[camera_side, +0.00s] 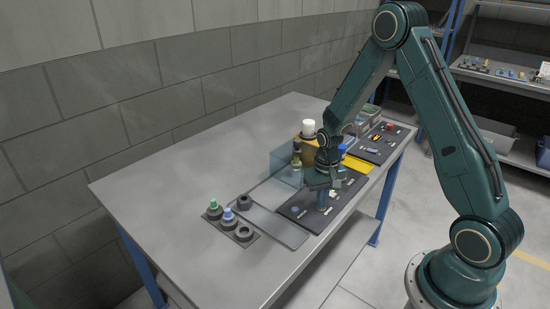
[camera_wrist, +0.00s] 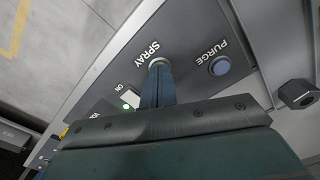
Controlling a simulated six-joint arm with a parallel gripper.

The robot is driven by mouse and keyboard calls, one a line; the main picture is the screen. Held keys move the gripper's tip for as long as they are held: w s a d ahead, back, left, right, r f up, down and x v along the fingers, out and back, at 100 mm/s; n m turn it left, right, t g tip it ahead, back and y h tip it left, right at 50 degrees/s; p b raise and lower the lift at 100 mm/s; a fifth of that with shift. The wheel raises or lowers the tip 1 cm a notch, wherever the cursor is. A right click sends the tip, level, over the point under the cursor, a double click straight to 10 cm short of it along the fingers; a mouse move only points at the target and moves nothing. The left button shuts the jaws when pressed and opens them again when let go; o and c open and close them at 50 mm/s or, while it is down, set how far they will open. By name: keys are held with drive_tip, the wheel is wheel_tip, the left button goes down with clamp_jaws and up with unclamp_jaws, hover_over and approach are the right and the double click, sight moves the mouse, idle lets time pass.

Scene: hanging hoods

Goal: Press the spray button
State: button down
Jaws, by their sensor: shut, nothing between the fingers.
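The spray button (camera_wrist: 159,61) sits beside the printed word SPRAY on a dark panel (camera_wrist: 192,84). Only a pale rim of it shows, since my fingertips cover the rest. My gripper (camera_wrist: 158,72) is shut and empty, with its tips right over the button. I cannot tell whether they touch it. In the side view my gripper (camera_side: 322,203) points down at the dark panel (camera_side: 308,217) near the table's front edge, and hides the spray button there.
A blue-grey PURGE button (camera_wrist: 219,66) lies to the right of the spray button. A switch marked ON with a green light (camera_wrist: 127,106) is at lower left. Clear hood walls (camera_side: 283,166) stand behind my gripper. The table's left part is bare.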

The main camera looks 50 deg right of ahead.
drive_tip(key=shift+f, duration=0.2)
idle(0.3)
drive_tip(key=shift+r, duration=3.5)
drive_tip(key=shift+c, duration=1)
unclamp_jaws()
drive_tip(key=w+d+r, duration=0.6)
drive_tip(key=d+r, duration=0.3)
drive_tip(key=r, duration=0.1)
drive_tip(key=w+d+r, duration=0.6)
drive_tip(key=d+r, duration=0.4)
drive_tip(key=shift+w, duration=0.4)
